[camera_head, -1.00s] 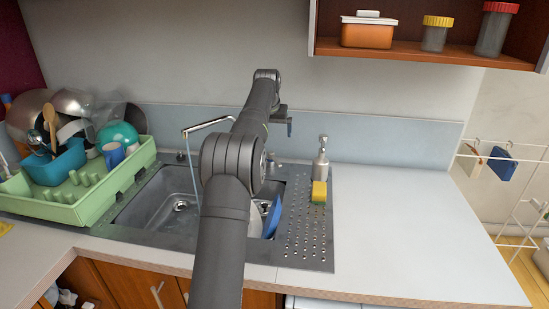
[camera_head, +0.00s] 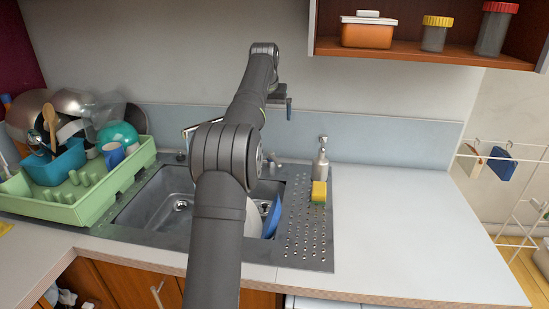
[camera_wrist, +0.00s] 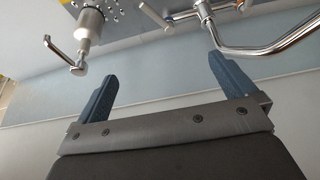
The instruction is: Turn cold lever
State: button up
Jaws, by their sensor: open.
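In the wrist view a thin metal lever (camera_wrist: 154,15) shows at the top, between the soap dispenser and the curved faucet spout (camera_wrist: 262,45). I take it to be the cold lever; no marking shows. My gripper (camera_wrist: 158,72) is open, with its two blue fingers apart and nothing between them. The lever lies ahead of the fingertips, apart from them. In the head view my gripper (camera_head: 284,99) hangs above the back of the sink, near the wall. My arm hides most of the faucet there, and its spout (camera_head: 188,130) only partly shows.
The soap dispenser (camera_head: 320,160) stands on the perforated drainboard (camera_head: 305,235) behind a yellow sponge (camera_head: 318,191). A blue plate (camera_head: 272,217) leans in the sink (camera_head: 150,205). The green dish rack (camera_head: 125,180) is at left. The counter (camera_head: 410,220) at right is clear.

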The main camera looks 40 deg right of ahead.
jog(key=shift+v, duration=0.85)
jog(key=shift+f, duration=0.15)
jog(key=c, duration=1.3)
jog(key=d+f+n, duration=0.1)
jog(key=f+n, duration=0.1)
jog(key=f, duration=0.3)
jog(key=d+f+n+t+y, duration=0.1)
jog(key=d+f+n, duration=0.1)
jog(key=f, duration=0.4)
jog(key=d+f+n, duration=0.2)
jog(key=f, duration=0.3)
jog(key=shift+w+d+f+t+y, duration=0.1)
jog(key=shift+f+t+y, duration=0.15)
jog(key=shift+t+y, duration=0.15)
jog(key=shift+c, duration=0.5)
